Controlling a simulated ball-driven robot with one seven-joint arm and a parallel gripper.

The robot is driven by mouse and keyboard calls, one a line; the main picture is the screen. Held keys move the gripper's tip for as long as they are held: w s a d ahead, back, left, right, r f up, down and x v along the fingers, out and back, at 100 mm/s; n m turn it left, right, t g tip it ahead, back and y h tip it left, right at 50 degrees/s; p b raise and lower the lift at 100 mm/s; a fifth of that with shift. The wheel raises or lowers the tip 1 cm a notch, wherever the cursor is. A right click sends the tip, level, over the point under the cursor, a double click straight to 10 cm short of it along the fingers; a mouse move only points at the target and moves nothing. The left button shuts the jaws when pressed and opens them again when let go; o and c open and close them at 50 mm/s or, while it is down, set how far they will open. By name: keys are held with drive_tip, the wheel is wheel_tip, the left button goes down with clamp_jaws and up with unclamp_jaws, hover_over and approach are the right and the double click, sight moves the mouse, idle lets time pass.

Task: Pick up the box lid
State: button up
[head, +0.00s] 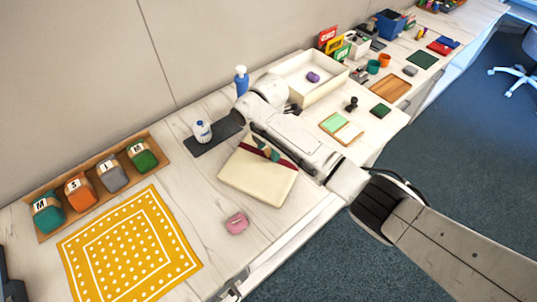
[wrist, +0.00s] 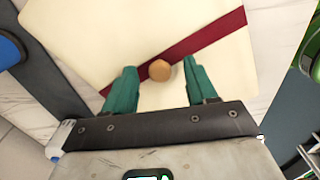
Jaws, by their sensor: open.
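The box lid (head: 252,180) is a cream, flat square with a dark red band across it, on the counter in the middle of the head view. In the wrist view the lid (wrist: 85,45) fills much of the picture, with a round tan knob (wrist: 160,70) on the red band. My gripper (wrist: 155,85) is open, its two green fingers on either side of the knob. I cannot tell whether the fingers touch the lid.
An open cream box (head: 285,68) with a purple item (head: 313,77) inside stands farther back. A pink case (head: 237,223) lies in front, and a yellow dotted cloth (head: 130,245) lies to the left.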

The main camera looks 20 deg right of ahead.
drive_tip(key=shift+f, duration=0.35)
drive_tip(key=shift+c, duration=0.3)
clamp_jaws()
